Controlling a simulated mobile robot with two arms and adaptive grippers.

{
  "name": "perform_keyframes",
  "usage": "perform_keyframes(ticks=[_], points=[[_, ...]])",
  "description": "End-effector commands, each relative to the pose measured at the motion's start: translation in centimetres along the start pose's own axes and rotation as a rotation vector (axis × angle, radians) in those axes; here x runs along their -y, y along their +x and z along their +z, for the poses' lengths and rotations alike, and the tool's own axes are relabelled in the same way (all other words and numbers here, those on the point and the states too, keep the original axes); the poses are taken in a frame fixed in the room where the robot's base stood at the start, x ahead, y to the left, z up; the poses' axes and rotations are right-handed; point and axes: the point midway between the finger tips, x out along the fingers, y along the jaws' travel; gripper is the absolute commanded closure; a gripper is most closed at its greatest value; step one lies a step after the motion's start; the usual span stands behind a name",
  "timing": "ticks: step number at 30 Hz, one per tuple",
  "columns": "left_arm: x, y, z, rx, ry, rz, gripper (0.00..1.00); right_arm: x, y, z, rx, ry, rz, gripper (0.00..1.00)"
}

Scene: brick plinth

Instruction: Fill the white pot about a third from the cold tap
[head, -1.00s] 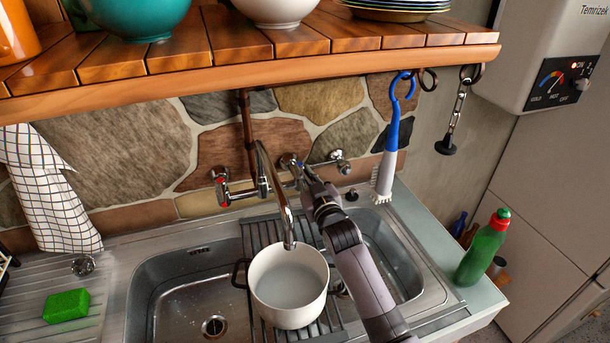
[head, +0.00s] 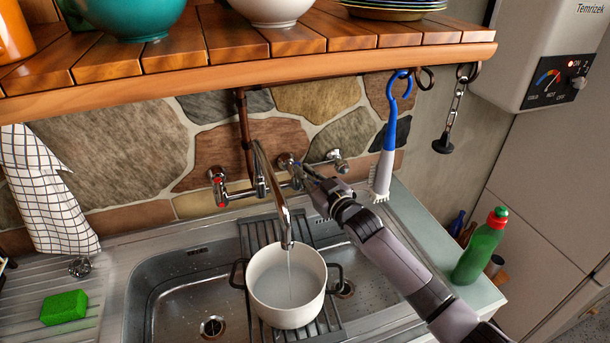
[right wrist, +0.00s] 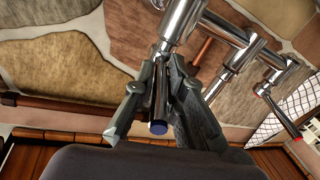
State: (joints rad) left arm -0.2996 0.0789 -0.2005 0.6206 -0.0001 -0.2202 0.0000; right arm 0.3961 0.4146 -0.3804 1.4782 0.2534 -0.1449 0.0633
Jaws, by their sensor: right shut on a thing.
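The white pot (head: 287,316) stands upright on the ribbed rack across the sink, under the curved spout (head: 275,190). A thin stream of water (head: 290,275) runs from the spout into it. Pale water seems to cover the pot's bottom; its exact depth is hard to tell. My right gripper (head: 302,170) is at the tap on the wall, right of the spout. In the right wrist view, its fingers (right wrist: 163,80) are closed around the blue-ended cold tap handle (right wrist: 158,127). The red-marked hot tap (head: 218,187) is left of the spout. My left gripper is out of view.
A wooden shelf (head: 250,68) with bowls and plates hangs above the tap. A green bottle (head: 480,248) stands at the right, a green sponge (head: 64,307) at the left.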

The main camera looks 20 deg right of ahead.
Motion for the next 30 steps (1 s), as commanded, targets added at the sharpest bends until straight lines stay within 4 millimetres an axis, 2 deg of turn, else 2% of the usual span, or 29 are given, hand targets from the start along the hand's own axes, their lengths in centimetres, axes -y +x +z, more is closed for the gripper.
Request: perform_keyframes(ticks=[10,11,19,30], points=[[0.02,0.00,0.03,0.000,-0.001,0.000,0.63,-0.06,0.02,-0.14,-0.002,0.003,-0.004,1.00],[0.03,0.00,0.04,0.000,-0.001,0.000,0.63,-0.06,0.02,-0.14,-0.002,0.002,-0.004,0.87],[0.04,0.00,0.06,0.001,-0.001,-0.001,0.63,-0.07,0.00,-0.04,0.000,0.002,-0.004,0.69],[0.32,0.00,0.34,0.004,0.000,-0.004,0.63,-0.07,-0.49,0.08,0.001,0.002,-0.004,0.69]])
